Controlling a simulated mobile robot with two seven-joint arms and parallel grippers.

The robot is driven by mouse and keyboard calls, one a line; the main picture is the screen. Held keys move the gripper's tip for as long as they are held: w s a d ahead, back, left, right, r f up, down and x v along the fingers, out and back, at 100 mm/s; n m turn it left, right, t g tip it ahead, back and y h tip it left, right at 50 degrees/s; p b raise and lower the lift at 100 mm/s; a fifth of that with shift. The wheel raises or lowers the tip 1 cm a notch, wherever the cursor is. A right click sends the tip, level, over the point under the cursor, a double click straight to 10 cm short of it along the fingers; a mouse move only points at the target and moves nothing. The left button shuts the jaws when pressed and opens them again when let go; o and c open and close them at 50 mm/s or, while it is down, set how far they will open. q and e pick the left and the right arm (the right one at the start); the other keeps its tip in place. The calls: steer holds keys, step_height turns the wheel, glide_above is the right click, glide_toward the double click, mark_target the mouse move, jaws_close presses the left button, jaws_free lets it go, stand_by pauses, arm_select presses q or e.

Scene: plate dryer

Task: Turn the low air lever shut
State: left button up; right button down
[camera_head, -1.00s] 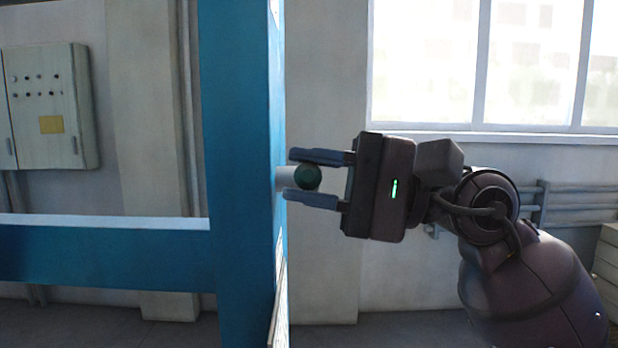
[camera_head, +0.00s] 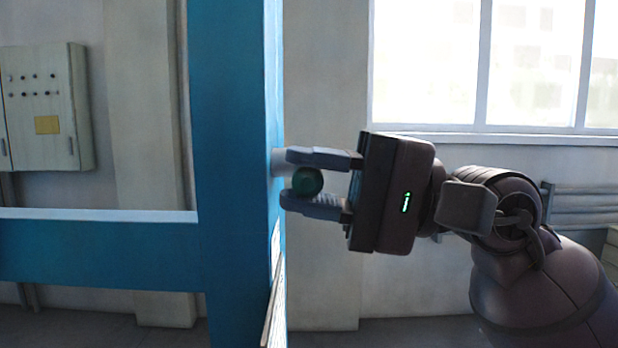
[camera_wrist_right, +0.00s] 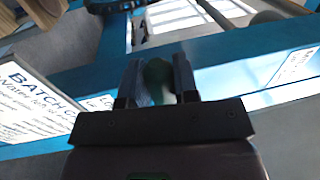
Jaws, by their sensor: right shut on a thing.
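The low air lever shows as a dark green round knob (camera_head: 308,181) beside the blue post, with a pale cylindrical stub (camera_head: 280,162) behind it at the post's right face. My right gripper (camera_head: 314,180) has its two fingers above and below the knob and is shut on it. In the right wrist view the green knob (camera_wrist_right: 157,74) sits between the two dark fingers (camera_wrist_right: 156,84). The rest of the lever is hidden behind the fingers. My left gripper is not in view.
A blue post (camera_head: 236,150) and crossbeam (camera_head: 100,250) stand just left of the gripper. A grey control box (camera_head: 45,110) hangs on the wall behind. A white sign (camera_wrist_right: 35,105) with lettering shows in the right wrist view. Space below the gripper looks clear.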

steer(key=c, duration=1)
jaws_free()
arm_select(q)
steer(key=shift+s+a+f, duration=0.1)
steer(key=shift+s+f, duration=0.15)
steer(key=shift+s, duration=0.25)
arm_select(e)
steer(key=shift+o, duration=0.6)
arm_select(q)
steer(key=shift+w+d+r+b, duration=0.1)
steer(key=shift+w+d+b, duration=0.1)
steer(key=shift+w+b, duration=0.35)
arm_select(e)
steer(key=d+f, duration=0.1)
steer(key=d, duration=0.9)
steer(key=shift+d+f, duration=0.35)
steer(key=shift+f, duration=0.05)
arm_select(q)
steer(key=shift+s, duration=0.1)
